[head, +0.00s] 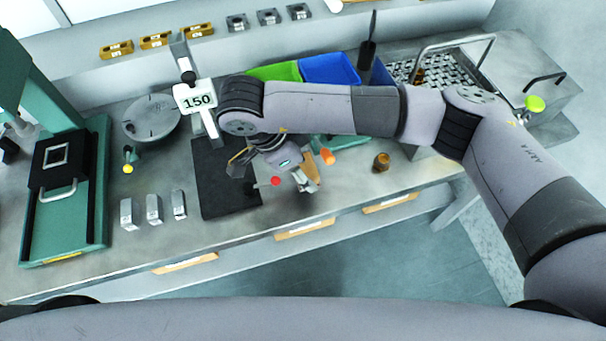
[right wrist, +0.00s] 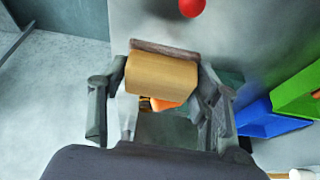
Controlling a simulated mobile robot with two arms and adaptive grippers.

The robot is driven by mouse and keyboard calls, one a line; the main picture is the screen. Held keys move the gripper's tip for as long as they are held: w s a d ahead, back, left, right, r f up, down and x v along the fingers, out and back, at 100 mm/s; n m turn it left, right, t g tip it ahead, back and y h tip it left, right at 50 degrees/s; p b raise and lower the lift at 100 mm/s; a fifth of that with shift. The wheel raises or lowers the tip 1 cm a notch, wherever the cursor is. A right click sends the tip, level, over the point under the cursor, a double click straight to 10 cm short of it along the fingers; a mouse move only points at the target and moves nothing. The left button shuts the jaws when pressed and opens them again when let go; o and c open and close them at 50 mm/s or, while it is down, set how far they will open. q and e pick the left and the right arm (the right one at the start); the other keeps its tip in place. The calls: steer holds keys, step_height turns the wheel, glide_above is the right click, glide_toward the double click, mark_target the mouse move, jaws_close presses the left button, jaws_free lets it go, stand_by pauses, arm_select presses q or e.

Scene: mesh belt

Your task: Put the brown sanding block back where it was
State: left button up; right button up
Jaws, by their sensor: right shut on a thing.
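The brown sanding block (right wrist: 162,76), a tan wooden body with a darker brown strip along one long side, sits between the fingers of my right gripper (right wrist: 166,88) in the right wrist view. The fingers close on its two ends. In the head view the right gripper (head: 300,178) hangs over the front of the bench, just right of a black mat (head: 228,190). There the block (head: 312,174) shows only partly behind the gripper. I cannot tell whether it touches the bench. My left gripper is not in view.
A red ball (head: 275,181) and an orange knob (head: 327,156) are close to the right gripper. A brown jar (head: 381,162) stands to the right. Green (head: 273,73) and blue (head: 330,69) bins and a mesh belt (head: 460,68) are behind. Several metal blocks (head: 153,209) stand left of the mat.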

steer(key=shift+f, duration=0.8)
step_height(320, 180, down, 3)
steer(key=shift+f+p, duration=0.1)
steer(key=shift+p, duration=0.3)
steer(key=shift+f, duration=0.15)
steer(key=shift+f+b, duration=0.2)
steer(key=shift+b, duration=0.1)
steer(key=o, duration=1)
steer(key=shift+o, duration=0.2)
steer(key=shift+r, duration=0.15)
